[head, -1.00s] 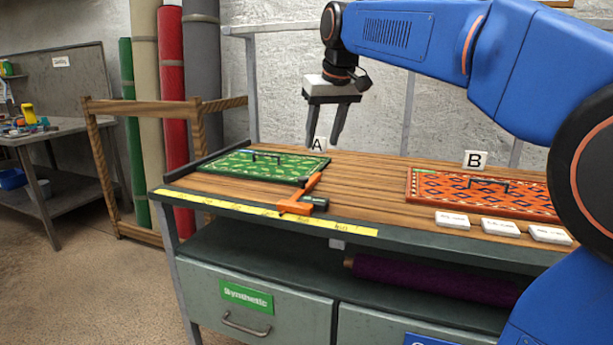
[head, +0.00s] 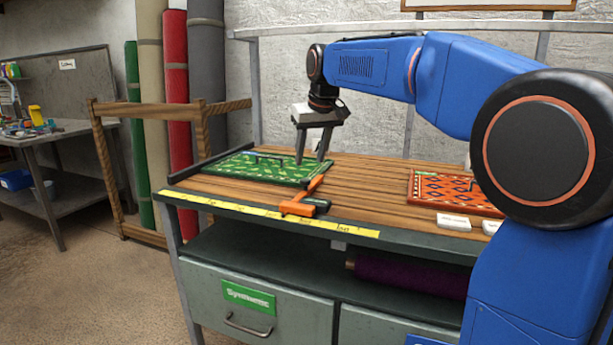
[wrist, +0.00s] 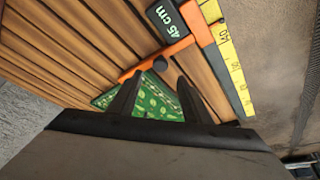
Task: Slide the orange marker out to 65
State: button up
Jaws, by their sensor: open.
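The orange marker (head: 299,207) sits at the front edge of the bench, on the yellow measuring tape (head: 250,209). Its orange arm reaches back towards the green rug's right edge. A dark block beside it reads "45 cm" in the wrist view (wrist: 173,17). The marker's orange body also shows there (wrist: 188,28). My gripper (head: 311,163) is open and empty, fingers pointing down, over the right part of the green rug (head: 245,168), behind the marker and apart from it. In the wrist view the fingers (wrist: 155,85) show with the marker's arm beyond them.
An orange patterned rug (head: 440,190) lies on the right of the bench, with white labels (head: 453,221) in front. A dark rail (head: 208,166) runs along the bench's left end. The wooden bench top (head: 365,185) between the rugs is clear.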

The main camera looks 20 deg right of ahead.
aim_at(306, 179)
jog(key=x, duration=0.7)
jog(key=shift+w+f, duration=0.2)
jog(key=shift+f, duration=0.15)
jog(key=shift+c, duration=0.2)
grip_shut()
